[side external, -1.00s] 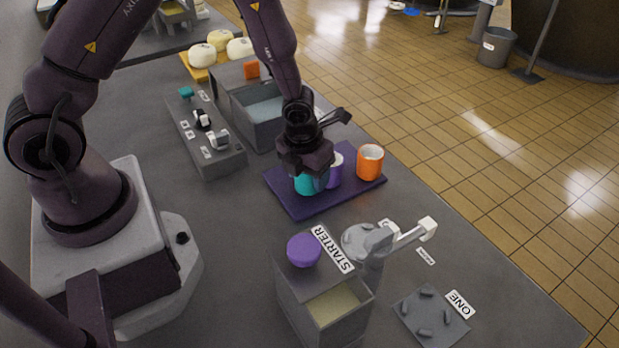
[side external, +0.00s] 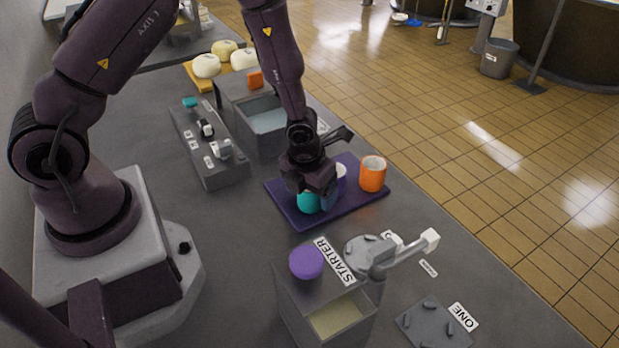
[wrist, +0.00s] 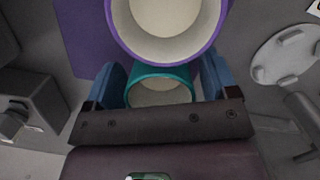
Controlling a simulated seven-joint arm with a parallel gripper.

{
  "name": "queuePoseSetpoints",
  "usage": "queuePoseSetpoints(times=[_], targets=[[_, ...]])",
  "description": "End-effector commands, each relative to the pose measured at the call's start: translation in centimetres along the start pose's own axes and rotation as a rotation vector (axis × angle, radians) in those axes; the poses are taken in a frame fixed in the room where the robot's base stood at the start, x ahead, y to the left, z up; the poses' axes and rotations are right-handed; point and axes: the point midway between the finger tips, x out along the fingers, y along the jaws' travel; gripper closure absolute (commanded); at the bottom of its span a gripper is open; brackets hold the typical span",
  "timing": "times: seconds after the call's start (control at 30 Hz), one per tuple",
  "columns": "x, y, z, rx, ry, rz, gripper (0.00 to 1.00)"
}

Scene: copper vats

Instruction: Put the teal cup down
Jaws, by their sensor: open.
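The teal cup (side external: 308,203) is at the near left part of the purple mat (side external: 293,213), and it looks upright. In the wrist view the teal cup (wrist: 160,73) sits between the two blue fingers of my gripper (wrist: 163,88), with its pale inside showing. My gripper (side external: 319,201) is open around the cup and points down, hiding part of it in the side view. The purple cup (side external: 341,179) stands right behind the teal cup, partly hidden by my gripper. The orange cup (side external: 372,174) stands at the mat's right end.
A grey bin marked STARTER (side external: 335,310) with a purple knob (side external: 306,262) stands in front of the mat. A grey lever device (side external: 385,255) is beside it. An open grey box (side external: 262,125) and a switch block (side external: 210,150) stand behind and left.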

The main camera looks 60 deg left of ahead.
Motion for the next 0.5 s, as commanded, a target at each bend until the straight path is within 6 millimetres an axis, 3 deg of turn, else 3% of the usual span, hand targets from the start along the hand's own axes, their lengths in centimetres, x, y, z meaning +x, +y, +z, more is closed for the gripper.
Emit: queuePoseSetpoints(times=[0.17,0.5], targets=[[-2.5,0.0,0.1,-0.005,-0.004,-0.003,0.2],[-9.4,0.1,0.1,-0.004,-0.005,-0.001,0.2]])
